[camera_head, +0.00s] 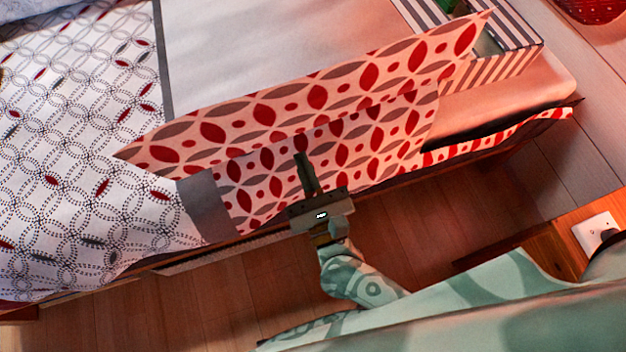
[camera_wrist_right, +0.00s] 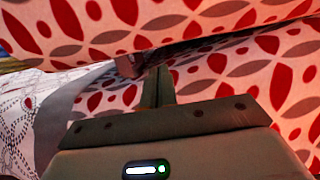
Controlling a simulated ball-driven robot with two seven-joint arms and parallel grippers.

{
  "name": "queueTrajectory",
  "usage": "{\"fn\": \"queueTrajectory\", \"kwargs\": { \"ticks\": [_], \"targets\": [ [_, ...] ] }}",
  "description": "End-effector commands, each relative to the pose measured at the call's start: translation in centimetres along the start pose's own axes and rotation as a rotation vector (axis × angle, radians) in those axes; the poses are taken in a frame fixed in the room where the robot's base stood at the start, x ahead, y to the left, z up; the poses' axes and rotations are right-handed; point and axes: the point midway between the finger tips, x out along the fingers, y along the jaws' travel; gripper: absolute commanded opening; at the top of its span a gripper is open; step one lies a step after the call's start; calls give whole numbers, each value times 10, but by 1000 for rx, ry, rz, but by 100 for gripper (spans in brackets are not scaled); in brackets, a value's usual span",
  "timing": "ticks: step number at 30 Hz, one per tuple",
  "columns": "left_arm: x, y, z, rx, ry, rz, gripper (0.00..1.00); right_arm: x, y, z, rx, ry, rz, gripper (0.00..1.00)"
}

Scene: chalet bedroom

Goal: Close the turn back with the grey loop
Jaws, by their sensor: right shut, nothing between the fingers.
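The turn back (camera_head: 310,105) is a patterned flap of bedding, pale with red and grey ovals. It stands raised as a long strip along the near side of the bed. In the right wrist view the turn back (camera_wrist_right: 110,25) overhangs at the top, with a dark gap beneath it. A small brownish tab (camera_wrist_right: 130,66) shows at that gap; I cannot tell if it is the grey loop. My right gripper (camera_head: 303,160) is shut and empty, in front of the patterned cloth just below the flap; its fingers (camera_wrist_right: 160,80) point at the gap. My left gripper is not in view.
A grey band (camera_head: 205,208) crosses the cloth left of my right gripper. White dotted bedding (camera_head: 75,170) covers the left. A striped box (camera_head: 505,65) stands at the top right. The wooden floor (camera_head: 240,300) is clear along the bed; a wall socket (camera_head: 597,231) is at right.

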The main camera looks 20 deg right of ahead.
Motion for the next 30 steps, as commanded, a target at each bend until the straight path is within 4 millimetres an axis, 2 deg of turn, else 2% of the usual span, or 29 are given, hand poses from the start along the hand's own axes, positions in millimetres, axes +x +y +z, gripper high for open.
{"fn": "queueTrajectory", "kwargs": {
  "ticks": [3, 9, 25, 30],
  "targets": [
    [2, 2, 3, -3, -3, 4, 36, 20, 0, 1, -1, -1, 0, 0],
    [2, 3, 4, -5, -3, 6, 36, 37, 0, 0, -2, 1, 1, 0],
    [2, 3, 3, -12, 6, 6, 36, 40, 0, 3, 5, 0, -1, 0],
    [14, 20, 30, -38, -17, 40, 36, 43, 0, 16, 41, -3, -11, 0]
  ]
}}
